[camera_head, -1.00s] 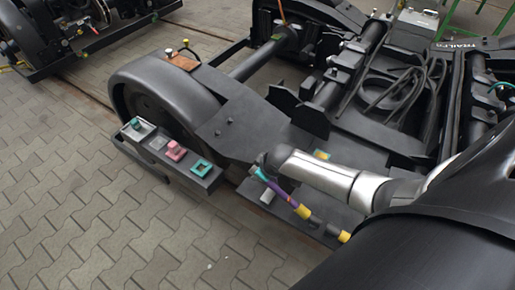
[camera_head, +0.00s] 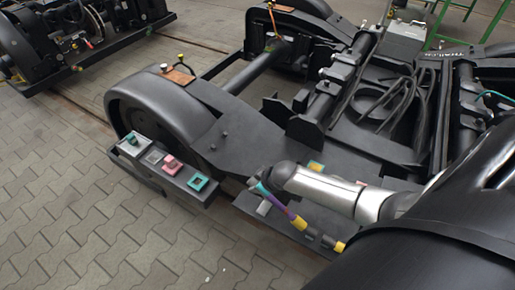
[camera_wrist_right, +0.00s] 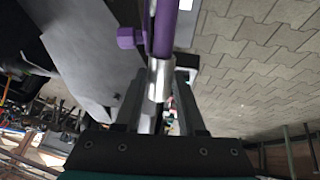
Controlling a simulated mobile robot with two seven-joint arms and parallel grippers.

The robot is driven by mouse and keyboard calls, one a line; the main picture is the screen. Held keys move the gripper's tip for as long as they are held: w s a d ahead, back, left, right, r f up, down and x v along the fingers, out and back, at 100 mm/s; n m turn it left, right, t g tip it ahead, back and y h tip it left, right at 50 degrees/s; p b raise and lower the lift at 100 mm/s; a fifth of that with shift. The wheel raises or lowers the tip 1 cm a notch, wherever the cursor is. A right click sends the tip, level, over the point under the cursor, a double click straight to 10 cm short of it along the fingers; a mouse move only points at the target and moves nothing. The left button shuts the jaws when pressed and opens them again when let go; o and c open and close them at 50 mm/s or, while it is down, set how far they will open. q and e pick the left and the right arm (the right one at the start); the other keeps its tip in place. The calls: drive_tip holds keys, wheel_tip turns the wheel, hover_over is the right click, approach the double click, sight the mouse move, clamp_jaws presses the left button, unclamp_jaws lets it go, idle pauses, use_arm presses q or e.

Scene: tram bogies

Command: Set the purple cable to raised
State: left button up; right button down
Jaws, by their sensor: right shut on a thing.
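The purple cable (camera_head: 275,201) shows in the head view as a short purple length running down and right to a yellow band (camera_head: 300,223). My right gripper (camera_head: 260,188) is at its upper left end, mostly hidden by my silver wrist link. In the right wrist view the purple cable (camera_wrist_right: 166,30) comes from the top to a silver sleeve (camera_wrist_right: 160,80). The right gripper (camera_wrist_right: 160,90) is shut on this end, one finger on each side. A purple block (camera_wrist_right: 130,38) sticks out beside the cable. My left gripper is not in view.
A dark rail (camera_head: 188,190) carrying teal and pink blocks stands left of the gripper. The black bogie frame (camera_head: 245,140) and wheel (camera_head: 160,100) lie behind. A dark plate (camera_head: 250,204) lies close under the cable. Paved floor (camera_head: 80,215) is free at left.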

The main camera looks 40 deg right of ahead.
drive_tip(key=c, duration=0.5)
unclamp_jaws()
drive_tip(key=p+v, duration=0.2)
drive_tip(key=v, duration=0.2)
drive_tip(key=shift+r+p, duration=0.2)
drive_tip(key=shift+p, duration=0.15)
use_arm(q)
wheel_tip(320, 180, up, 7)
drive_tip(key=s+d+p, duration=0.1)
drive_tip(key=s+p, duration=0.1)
drive_tip(key=p, duration=0.3)
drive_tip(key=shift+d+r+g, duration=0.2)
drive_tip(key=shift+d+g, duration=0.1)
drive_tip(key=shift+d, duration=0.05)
use_arm(e)
drive_tip(key=v, duration=1.1)
drive_tip(key=shift+s+f, duration=0.1)
drive_tip(key=shift+f, duration=0.1)
